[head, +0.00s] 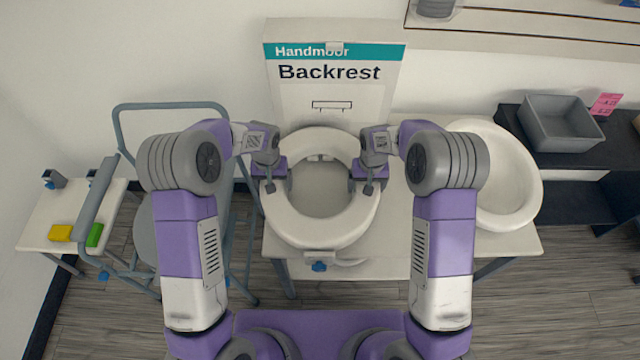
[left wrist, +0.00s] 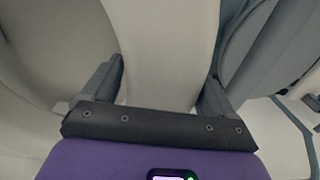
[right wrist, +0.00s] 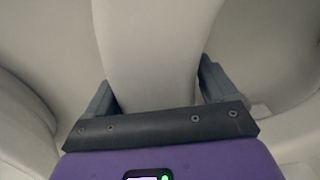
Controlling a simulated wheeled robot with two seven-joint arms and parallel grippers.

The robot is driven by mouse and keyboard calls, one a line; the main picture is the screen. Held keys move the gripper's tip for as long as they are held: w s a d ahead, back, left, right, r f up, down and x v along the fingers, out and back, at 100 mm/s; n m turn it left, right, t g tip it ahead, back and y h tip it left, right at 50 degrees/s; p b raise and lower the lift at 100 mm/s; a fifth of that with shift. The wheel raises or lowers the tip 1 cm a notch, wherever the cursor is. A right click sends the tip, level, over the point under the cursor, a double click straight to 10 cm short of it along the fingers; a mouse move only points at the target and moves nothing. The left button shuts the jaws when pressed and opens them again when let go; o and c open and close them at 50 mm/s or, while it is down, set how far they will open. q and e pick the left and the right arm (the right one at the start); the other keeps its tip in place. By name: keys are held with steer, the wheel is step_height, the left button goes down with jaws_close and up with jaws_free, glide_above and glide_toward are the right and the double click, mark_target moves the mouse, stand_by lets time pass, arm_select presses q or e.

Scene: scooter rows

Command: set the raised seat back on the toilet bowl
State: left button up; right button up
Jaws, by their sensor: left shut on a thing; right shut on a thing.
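The raised seat (head: 318,233) is a thick white ring in front of me at the middle of the head view, with a bracket and blue knob (head: 320,267) at its near end. My left gripper (head: 271,178) is shut on its left side and my right gripper (head: 370,178) on its right side. The ring runs between the fingers in the left wrist view (left wrist: 172,50) and right wrist view (right wrist: 150,50). A wide white oval bowl (head: 527,180), apparently the toilet bowl, stands right of the seat on the bench. I cannot tell how high the seat is above the bench.
The pale bench top (head: 400,225) lies under both. A Backrest box (head: 335,95) stands behind the seat. A grey bin (head: 560,125) sits on a dark shelf at right.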

arm_select(q)
steer(key=c, duration=0.3)
arm_select(e)
steer(key=c, duration=0.3)
arm_select(q)
steer(key=shift+r, duration=0.2)
arm_select(e)
steer(key=shift+r, duration=0.2)
